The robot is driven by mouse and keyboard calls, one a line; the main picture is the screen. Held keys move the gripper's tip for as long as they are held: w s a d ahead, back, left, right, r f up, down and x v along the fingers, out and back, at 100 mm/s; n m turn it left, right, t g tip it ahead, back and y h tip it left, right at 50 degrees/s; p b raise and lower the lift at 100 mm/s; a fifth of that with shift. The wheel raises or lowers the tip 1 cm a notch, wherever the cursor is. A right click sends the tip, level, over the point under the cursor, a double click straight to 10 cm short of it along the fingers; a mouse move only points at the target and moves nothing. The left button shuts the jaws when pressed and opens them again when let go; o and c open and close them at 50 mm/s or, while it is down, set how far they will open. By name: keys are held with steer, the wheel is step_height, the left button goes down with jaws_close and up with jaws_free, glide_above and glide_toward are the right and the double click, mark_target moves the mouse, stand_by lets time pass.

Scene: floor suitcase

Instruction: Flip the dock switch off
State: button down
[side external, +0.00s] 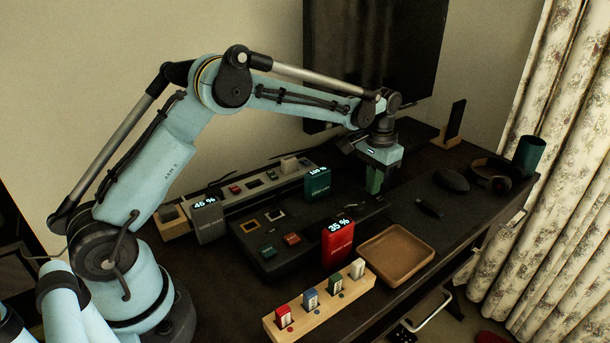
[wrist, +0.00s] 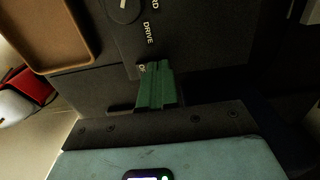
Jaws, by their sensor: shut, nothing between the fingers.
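The dock is a black slab (side external: 263,262) on the dark desk, with small sockets and coloured pieces on top. In the wrist view its black face (wrist: 190,40) carries the word DRIVE and other partly cut-off lettering. My gripper (side external: 374,190) points down over the dock's far right end, its green fingers shut and empty. In the wrist view the fingertips (wrist: 154,66) are at a label they partly cover. I cannot make out the switch; the fingers may hide it. I cannot tell whether the fingertips touch the dock.
A red 35 % box (side external: 338,242) stands by the dock, with a brown tray (side external: 397,251) to its right. A grey 45 % box (side external: 208,222) and teal 100 % box (side external: 318,185) stand behind. A wooden block (side external: 335,296) holds several coloured sticks in front. Headphones (side external: 492,176) lie right.

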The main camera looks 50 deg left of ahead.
stand_by(0.3)
steer(key=shift+f, duration=0.2)
steer(key=shift+d+r, duration=0.25)
steer(key=shift+d, duration=0.5)
step_height(320, 180, up, 14)
steer(key=a, duration=0.2)
steer(key=shift+a, duration=0.35)
steer(key=shift+f, duration=0.1)
stand_by(0.4)
